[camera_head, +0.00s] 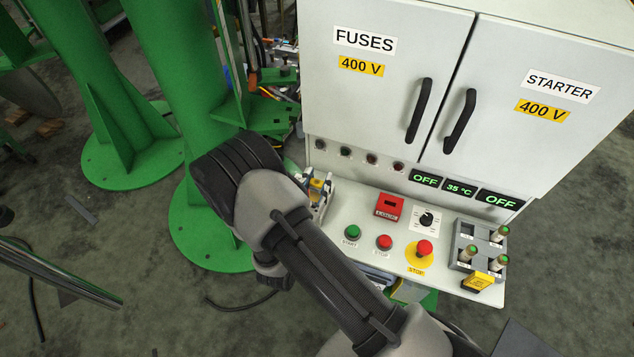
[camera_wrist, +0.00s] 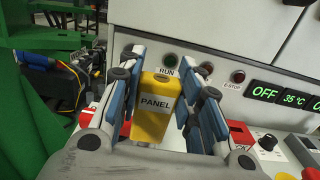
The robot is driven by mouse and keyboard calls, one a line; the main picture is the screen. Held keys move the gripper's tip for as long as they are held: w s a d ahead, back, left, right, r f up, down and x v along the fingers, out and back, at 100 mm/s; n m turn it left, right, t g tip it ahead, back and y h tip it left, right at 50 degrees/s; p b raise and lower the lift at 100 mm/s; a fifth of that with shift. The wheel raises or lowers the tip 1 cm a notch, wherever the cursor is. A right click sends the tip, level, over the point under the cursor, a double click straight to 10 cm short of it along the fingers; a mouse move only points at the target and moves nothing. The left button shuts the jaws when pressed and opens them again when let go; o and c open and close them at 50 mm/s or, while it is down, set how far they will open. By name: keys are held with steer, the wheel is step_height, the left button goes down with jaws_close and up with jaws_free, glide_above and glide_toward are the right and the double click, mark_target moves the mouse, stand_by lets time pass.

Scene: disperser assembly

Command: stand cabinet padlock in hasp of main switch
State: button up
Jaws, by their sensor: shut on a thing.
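My gripper (camera_wrist: 166,72) is shut on a yellow padlock (camera_wrist: 155,105) labelled PANEL, held between blue finger pads in the wrist view. In the head view my gripper (camera_head: 318,196) shows small at the left end of the control panel, partly hidden by my arm. I see no padlock marked as the cabinet's. A white plate with a black rotary knob (camera_head: 426,219), perhaps the main switch, is right of my gripper; it also shows in the wrist view (camera_wrist: 267,142). I cannot make out its hasp, or whether the padlock touches anything.
A red labelled box (camera_head: 389,207) lies left of the knob. Green (camera_head: 352,232) and red (camera_head: 384,242) buttons and an emergency stop (camera_head: 424,248) stand in front. A grey holder (camera_head: 465,256) with green-topped cylinders is at right. The white cabinet (camera_head: 400,60) rises behind; green columns (camera_head: 170,80) stand left.

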mark_target(316, 196)
steer(key=shift+f+b, duration=1.8)
steer(key=shift+f, duration=0.45)
steer(key=o, duration=1.2)
steer(key=v, duration=1.2)
steer(key=shift+r, duration=0.1)
